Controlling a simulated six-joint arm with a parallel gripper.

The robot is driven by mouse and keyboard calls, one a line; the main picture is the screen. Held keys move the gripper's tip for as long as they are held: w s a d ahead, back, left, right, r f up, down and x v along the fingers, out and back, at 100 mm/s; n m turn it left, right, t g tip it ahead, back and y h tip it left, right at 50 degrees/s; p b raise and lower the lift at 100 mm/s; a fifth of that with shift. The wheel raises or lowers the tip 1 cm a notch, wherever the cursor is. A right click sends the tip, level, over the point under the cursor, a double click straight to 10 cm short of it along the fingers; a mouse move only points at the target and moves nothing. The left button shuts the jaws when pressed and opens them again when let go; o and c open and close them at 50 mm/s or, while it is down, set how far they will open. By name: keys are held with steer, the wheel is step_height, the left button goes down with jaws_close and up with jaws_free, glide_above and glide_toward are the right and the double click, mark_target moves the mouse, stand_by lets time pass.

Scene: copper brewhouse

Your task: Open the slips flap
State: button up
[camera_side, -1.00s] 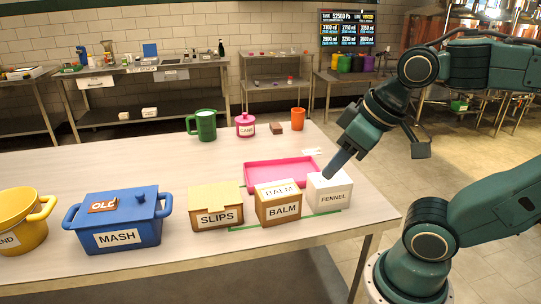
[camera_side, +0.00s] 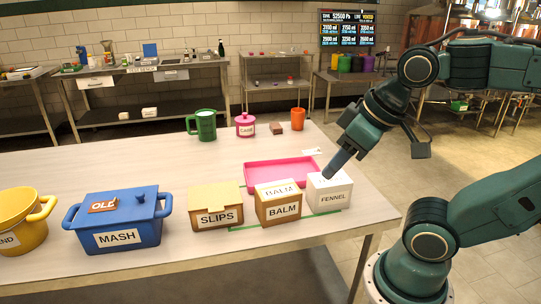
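The slips box (camera_side: 216,206) is a tan box with a white SLIPS label on its front. It stands on the table between the blue MASH pot and the BALM box. Its flap (camera_side: 215,193) lies flat across the top and looks closed. My gripper (camera_side: 331,173) points down and left, its tip just above or at the top of the white FENNEL box (camera_side: 329,194), well to the right of the slips box. The fingers appear as one dark blue shape, so I cannot see whether they are apart.
The brown BALM box (camera_side: 278,206) stands between the slips box and the FENNEL box. The blue MASH pot (camera_side: 118,222) is close on the left. A pink tray (camera_side: 281,172) lies behind. A green mug (camera_side: 205,124) and pink canister (camera_side: 245,125) stand farther back.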

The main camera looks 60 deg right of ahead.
steer(key=shift+c, duration=0.3)
steer(key=shift+w, duration=0.1)
steer(key=c, duration=0.7)
steer(key=shift+w+f, duration=0.2)
steer(key=shift+w, duration=0.25)
jaws_close()
steer(key=w+a+f+n+g+h, duration=0.2)
steer(key=w+f+n+h, duration=0.4)
steer(key=w+f+n, duration=0.75)
steer(key=w+a+f+n+t+h, duration=0.2)
steer(key=w+a+f+n+t, duration=0.1)
steer(key=f+n, duration=0.3)
steer(key=w+a+f+n+t+h, duration=0.1)
steer(key=w+a+f+n+t, duration=0.2)
steer(key=a+f+n, duration=0.2)
steer(key=n, duration=0.2)
steer(key=shift+w+a+f+n+t+h, duration=0.2)
steer(key=shift+a+f+n+t+h, duration=0.1)
steer(key=shift+f+n+h, duration=0.1)
